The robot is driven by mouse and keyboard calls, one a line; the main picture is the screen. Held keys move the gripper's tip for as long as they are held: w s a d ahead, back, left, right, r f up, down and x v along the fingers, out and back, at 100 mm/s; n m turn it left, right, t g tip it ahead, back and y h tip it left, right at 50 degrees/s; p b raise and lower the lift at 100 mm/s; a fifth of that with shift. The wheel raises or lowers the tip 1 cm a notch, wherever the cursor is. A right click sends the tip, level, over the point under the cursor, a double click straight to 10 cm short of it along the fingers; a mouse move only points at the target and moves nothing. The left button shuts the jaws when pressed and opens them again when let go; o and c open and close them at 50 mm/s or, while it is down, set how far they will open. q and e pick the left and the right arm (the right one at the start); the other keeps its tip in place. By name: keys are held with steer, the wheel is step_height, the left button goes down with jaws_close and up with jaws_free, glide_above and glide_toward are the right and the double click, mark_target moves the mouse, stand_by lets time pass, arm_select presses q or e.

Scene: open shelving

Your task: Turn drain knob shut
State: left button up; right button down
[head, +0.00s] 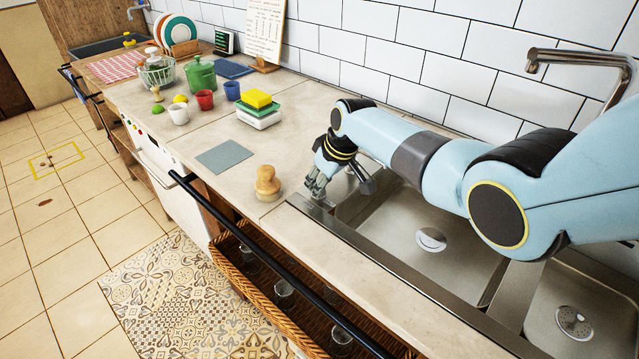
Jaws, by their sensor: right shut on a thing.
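The smaller basin has a second drain (574,322). My left gripper is not in view.
A wooden brush (267,184) stands on the counter left of my gripper. A faucet (580,62) stands behind the sink. A black rail (270,262) runs along the front.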

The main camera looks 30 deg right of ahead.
stand_by(0.5)
steer(key=c, duration=1.4)
jaws_free()
steer(key=v, duration=1.2)
steer(key=shift+w+d, duration=0.1)
steer(key=shift+w, duration=0.05)
